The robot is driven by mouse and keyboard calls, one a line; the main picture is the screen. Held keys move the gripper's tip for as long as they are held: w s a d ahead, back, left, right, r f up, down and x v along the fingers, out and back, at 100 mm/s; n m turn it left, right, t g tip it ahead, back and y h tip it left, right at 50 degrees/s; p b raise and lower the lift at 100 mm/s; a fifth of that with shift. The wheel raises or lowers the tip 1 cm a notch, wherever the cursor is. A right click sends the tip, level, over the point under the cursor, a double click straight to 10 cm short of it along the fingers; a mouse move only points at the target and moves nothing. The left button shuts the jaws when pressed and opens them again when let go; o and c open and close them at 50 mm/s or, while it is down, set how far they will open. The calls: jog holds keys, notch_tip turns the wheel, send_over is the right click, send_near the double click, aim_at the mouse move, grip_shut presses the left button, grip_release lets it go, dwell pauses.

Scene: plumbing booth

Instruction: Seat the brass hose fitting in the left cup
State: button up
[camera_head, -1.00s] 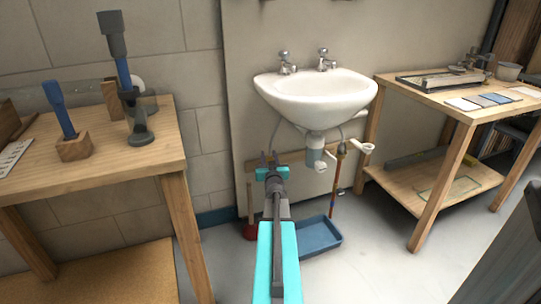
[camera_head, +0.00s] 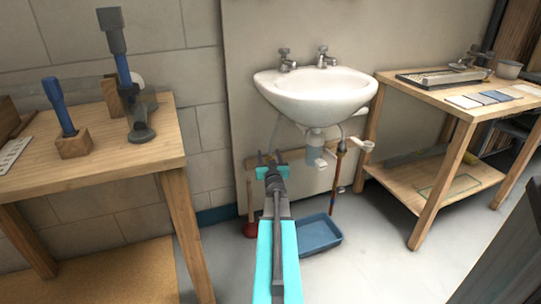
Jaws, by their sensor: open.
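A small brass-coloured fitting (camera_head: 341,148) shows under the right side of the sink, at the top of a thin reddish-brown upright hose or pipe (camera_head: 333,188). A white cup-like holder (camera_head: 366,146) is just right of it. Another small pale cup shape (camera_head: 322,161) is to its left, below the sink drain; its details are too small to tell. My gripper (camera_head: 271,157) is open and empty, left of the fitting and apart from it in the picture. Its two fingers point away from the camera toward the wall under the sink.
The white sink (camera_head: 315,98) hangs above and right of my gripper. A blue tray (camera_head: 319,234) and a red plunger (camera_head: 251,229) are on the floor. Wooden benches stand left (camera_head: 170,128) and right (camera_head: 431,97). A wooden rail (camera_head: 293,157) crosses the wall behind.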

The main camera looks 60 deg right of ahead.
jog(key=shift+s+a, duration=0.1)
jog(key=p+v, duration=0.8)
jog(key=v, duration=0.5)
jog(key=shift+a, duration=0.2)
dwell(0.4)
jog(key=shift+s, duration=0.15)
dwell(0.9)
jog(key=shift+s, duration=0.1)
